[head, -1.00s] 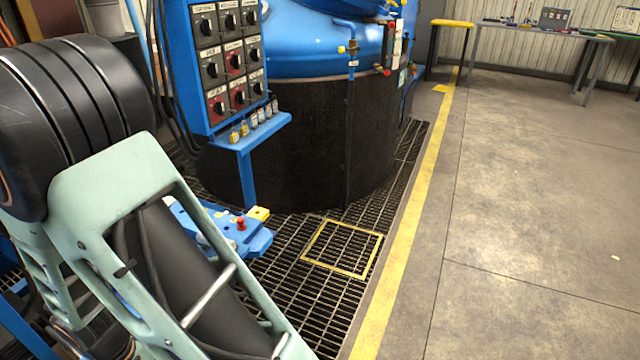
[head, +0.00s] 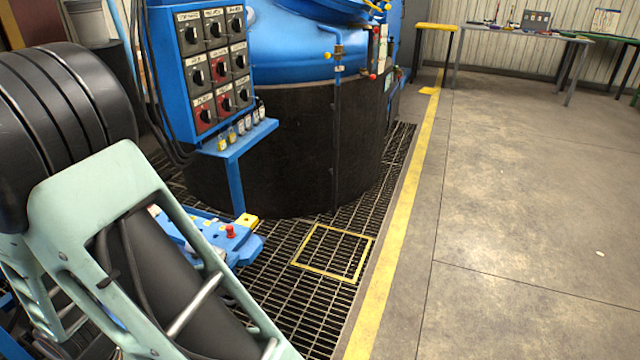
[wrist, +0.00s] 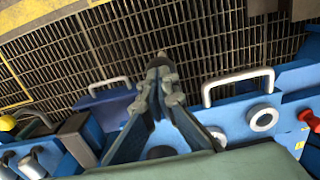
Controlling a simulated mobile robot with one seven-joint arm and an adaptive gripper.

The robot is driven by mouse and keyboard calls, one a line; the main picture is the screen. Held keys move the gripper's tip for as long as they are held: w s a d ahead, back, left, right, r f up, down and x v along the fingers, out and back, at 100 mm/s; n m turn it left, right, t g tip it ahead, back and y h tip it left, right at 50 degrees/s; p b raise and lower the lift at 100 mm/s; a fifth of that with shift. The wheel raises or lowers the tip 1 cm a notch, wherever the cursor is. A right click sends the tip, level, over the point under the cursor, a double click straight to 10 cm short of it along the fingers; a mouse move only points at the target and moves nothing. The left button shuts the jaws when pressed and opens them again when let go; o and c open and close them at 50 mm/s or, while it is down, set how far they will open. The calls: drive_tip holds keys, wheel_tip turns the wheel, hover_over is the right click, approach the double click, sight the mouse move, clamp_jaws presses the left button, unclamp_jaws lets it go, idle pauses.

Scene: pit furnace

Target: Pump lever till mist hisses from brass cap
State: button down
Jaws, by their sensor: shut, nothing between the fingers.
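My gripper (wrist: 160,65) is in the wrist view, its fingers shut together with nothing between them. It is over blue equipment (wrist: 235,118) with pale metal handles, and its tips show against the floor grating. A red knob (wrist: 309,118) is at the right edge of the wrist view, and a yellow knob (wrist: 7,123) at the left edge. In the head view, a blue unit (head: 195,235) with a red knob (head: 231,231) and a yellow block (head: 247,220) shows partly behind my arm. I cannot make out which part is the lever or the brass cap. No mist shows.
A control panel (head: 212,68) with rotary switches stands before the blue-topped furnace (head: 300,150). A yellow-framed square (head: 311,265) is marked on the grating. Open concrete floor (head: 520,200) lies right of the yellow line. A table (head: 520,32) stands at the back.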

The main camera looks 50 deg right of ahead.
drive_tip(key=f+b, duration=0.2)
drive_tip(key=f, duration=0.1)
drive_tip(key=s+f+b, duration=0.1)
drive_tip(key=f+b, duration=0.1)
drive_tip(key=f, duration=0.1)
drive_tip(key=shift+s+d+f, duration=0.2)
drive_tip(key=shift+r, duration=0.1)
drive_tip(key=w+r+p, duration=0.1)
drive_tip(key=r+p, duration=0.5)
drive_tip(key=r, duration=0.1)
drive_tip(key=w+r+p, duration=0.1)
drive_tip(key=r+p, duration=0.2)
drive_tip(key=r, duration=0.1)
drive_tip(key=shift+w+a, duration=0.3)
drive_tip(key=shift+a, duration=0.1)
drive_tip(key=shift+f, duration=0.1)
drive_tip(key=shift+r, duration=0.25)
drive_tip(key=shift+f, duration=0.1)
